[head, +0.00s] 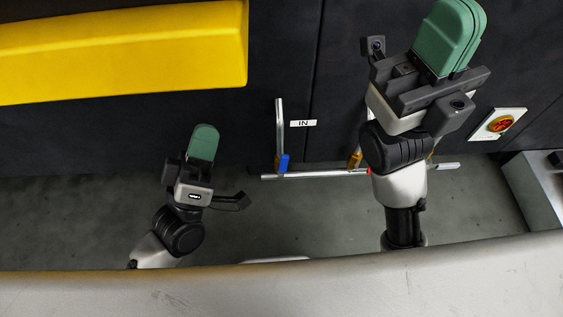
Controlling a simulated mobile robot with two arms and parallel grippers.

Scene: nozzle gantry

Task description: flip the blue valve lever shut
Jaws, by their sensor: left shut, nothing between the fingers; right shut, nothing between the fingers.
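The blue valve lever (284,164) is small and sits on a silver pipe, just above where an upright pipe meets a horizontal one, left of the picture's centre line. A label reading "IN" is beside the upright pipe. My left gripper (204,142) is shut and empty, to the left of the lever and apart from it. My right gripper (450,38) is shut and empty, high up to the right of the lever and nearer the camera. My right arm hides part of the pipework.
The horizontal pipe (325,174) runs behind my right arm. A yellow-orange valve part (355,160) is on it. A red knob on a yellow disc (501,123) is on a white plate at right. A yellow beam (120,50) fills the upper left. A pale edge crosses the bottom.

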